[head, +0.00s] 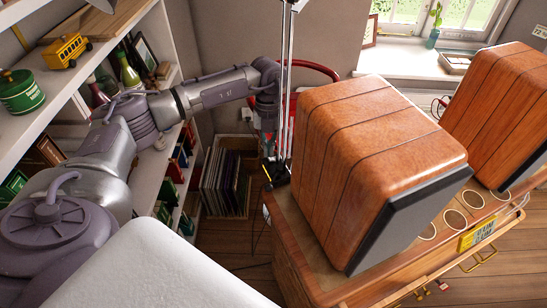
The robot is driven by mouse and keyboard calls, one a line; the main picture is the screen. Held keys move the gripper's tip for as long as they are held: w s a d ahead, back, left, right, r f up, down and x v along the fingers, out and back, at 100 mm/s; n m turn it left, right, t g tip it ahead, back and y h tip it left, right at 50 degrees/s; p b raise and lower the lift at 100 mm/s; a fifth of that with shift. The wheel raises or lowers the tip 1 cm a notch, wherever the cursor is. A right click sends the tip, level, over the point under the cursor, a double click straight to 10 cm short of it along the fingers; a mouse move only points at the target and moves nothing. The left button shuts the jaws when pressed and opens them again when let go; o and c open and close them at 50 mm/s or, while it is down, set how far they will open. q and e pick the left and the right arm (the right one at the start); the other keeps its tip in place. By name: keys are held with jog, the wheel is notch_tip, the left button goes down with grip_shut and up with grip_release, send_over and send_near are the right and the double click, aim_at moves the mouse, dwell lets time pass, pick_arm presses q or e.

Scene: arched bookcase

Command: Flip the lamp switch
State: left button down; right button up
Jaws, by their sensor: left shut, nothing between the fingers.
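The lamp shows as thin upright metal rods (288,85) in the middle of the head view, rising out of the top of the picture; its shade is out of sight. I cannot make out the switch clearly among the small dark parts low on the rods. My left arm reaches in from the left and bends down beside the rods. My left gripper (270,172) is small and dark here, pointing down close to the rods, shut and empty. I cannot tell whether it touches the lamp. My right gripper is out of view.
A large brown wooden speaker (365,150) stands on a wooden cabinet (300,245) just right of the gripper, with a second speaker (500,105) farther right. A white bookcase (150,190) is at left. A crate of records (226,180) sits on the floor behind.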

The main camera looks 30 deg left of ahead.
pick_arm(q)
jog(key=shift+f+b, duration=0.35)
jog(key=shift+f, duration=0.2)
jog(key=shift+f+b, duration=0.35)
jog(key=shift+f, duration=0.15)
dwell(0.4)
jog(key=shift+r+p, duration=2.5)
jog(key=shift+r, duration=1.1)
